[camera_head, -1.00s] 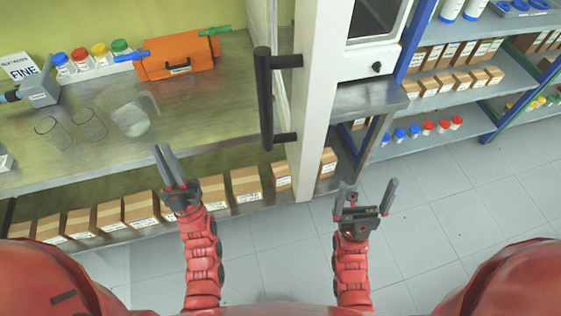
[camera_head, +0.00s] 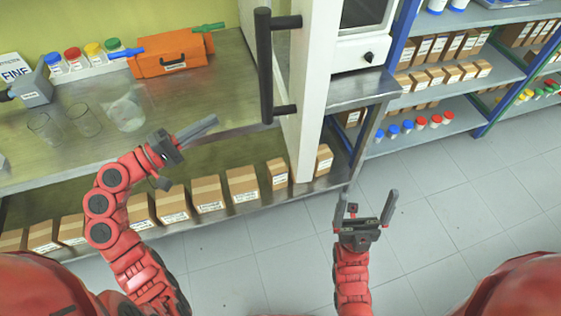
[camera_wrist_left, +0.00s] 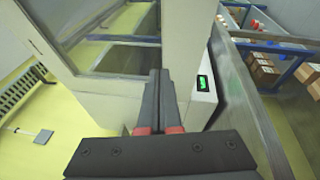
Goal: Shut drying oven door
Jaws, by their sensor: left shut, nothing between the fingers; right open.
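The drying oven door (camera_head: 311,90) is a white panel standing open, seen nearly edge-on in the head view, with a black vertical bar handle (camera_head: 265,66) on its left face. The oven body (camera_head: 360,52) with a dark window and a knob stands right of it. In the left wrist view a pale framed panel with a window (camera_wrist_left: 115,50) is ahead of the fingers. My left gripper (camera_head: 212,122) is shut and empty, left of and below the handle, apart from it. My right gripper (camera_head: 367,207) is open and empty, below and right of the door.
A metal bench (camera_head: 180,95) holds glass beakers (camera_head: 84,119), capped bottles (camera_head: 93,53) and an orange case (camera_head: 172,54). Cardboard boxes (camera_head: 207,192) line the shelf below. A blue-framed rack (camera_head: 440,90) stands right. The floor (camera_head: 440,220) is clear.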

